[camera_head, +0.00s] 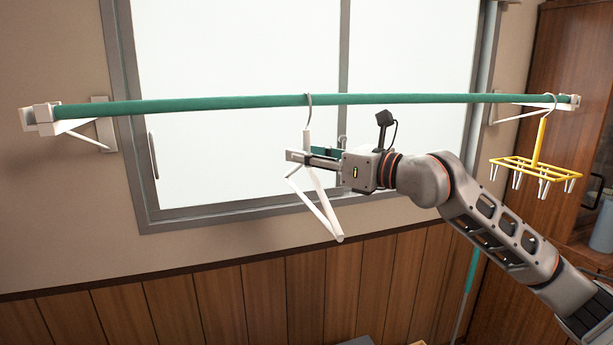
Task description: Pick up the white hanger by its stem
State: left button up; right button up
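The white hanger (322,212) hangs by its grey metal hook from the green pole (220,104), left of the picture's middle. It is turned partly edge-on, with its lower bar slanting down to the right. My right gripper (303,156) reaches in from the right at the height of the hanger's stem. Its fingers point left and overlap the stem in the picture. Whether they are closed on the stem or apart from it cannot be told from this angle. My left gripper is not in view.
A yellow clip hanger (538,163) hangs near the pole's right end, above my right arm. White wall brackets (72,127) hold the pole in front of a window (235,150). A wooden cabinet (575,60) stands at the right. The space left of the white hanger is clear.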

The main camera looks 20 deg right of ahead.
grip_shut()
jog(key=shift+r, duration=0.1)
